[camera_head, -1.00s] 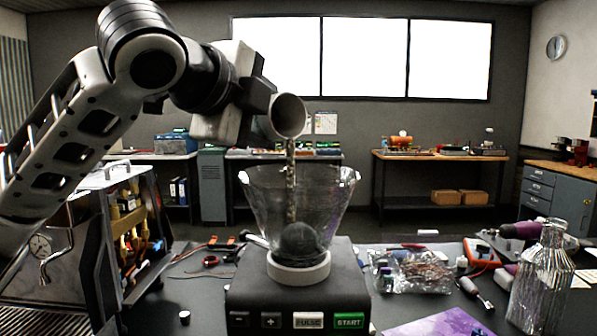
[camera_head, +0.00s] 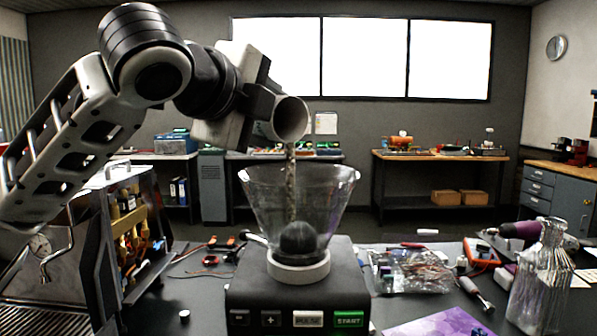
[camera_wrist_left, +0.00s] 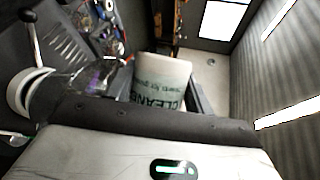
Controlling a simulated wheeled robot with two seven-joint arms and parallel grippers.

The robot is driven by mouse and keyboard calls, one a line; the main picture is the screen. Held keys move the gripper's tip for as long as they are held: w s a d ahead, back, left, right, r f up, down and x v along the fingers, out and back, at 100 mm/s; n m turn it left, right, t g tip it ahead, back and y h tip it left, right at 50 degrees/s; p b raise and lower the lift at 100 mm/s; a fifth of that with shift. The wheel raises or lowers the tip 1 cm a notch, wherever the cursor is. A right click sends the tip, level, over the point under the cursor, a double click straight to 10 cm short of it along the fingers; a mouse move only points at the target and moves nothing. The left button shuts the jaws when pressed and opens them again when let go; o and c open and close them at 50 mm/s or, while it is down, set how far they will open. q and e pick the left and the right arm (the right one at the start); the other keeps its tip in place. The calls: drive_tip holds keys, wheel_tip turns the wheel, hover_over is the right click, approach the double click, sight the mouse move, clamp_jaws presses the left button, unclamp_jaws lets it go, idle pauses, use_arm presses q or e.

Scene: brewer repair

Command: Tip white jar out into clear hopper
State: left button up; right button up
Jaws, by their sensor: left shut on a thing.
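The white jar (camera_head: 291,118) is tilted above the clear hopper (camera_head: 262,202), its open mouth facing the head camera and down. A thin grainy stream falls from its mouth into the hopper, where a dark rounded heap lies at the bottom. My left gripper (camera_head: 262,108) is shut on the jar; the fingers are partly hidden. In the left wrist view the jar (camera_wrist_left: 160,85) shows printed lettering, upside down, between the fingers, and the hopper (camera_wrist_left: 85,82) is to its left. My right gripper is not in view.
The hopper sits on a dark grinder base (camera_head: 298,300) with buttons. A clear bottle (camera_head: 540,280) stands at the right, by a bag of parts (camera_head: 410,270) and a purple sheet (camera_head: 440,323). An open machine (camera_head: 130,230) stands at the left.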

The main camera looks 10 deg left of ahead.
use_arm(q)
drive_tip(key=shift+d+f+m+t, duration=0.15)
drive_tip(key=shift+f+m+t, duration=0.15)
drive_tip(key=shift+m, duration=0.1)
drive_tip(key=shift+s+r+m, duration=0.15)
drive_tip(key=shift+r+m, duration=0.05)
drive_tip(key=shift+m, duration=0.1)
idle(0.5)
drive_tip(key=shift+s+d+r+m+t+y, duration=0.25)
drive_tip(key=shift+d+m+t+y, duration=0.15)
drive_tip(key=shift+m+t, duration=0.2)
idle(0.4)
drive_tip(key=shift+s+d+r+m+t, duration=0.15)
drive_tip(key=shift+s+d+m+t, duration=0.2)
drive_tip(key=shift+m, duration=0.3)
drive_tip(key=shift+d+r+m+t, duration=0.15)
drive_tip(key=shift+m+t, duration=0.3)
drive_tip(key=shift+m, duration=0.2)
idle(0.8)
idle(0.9)
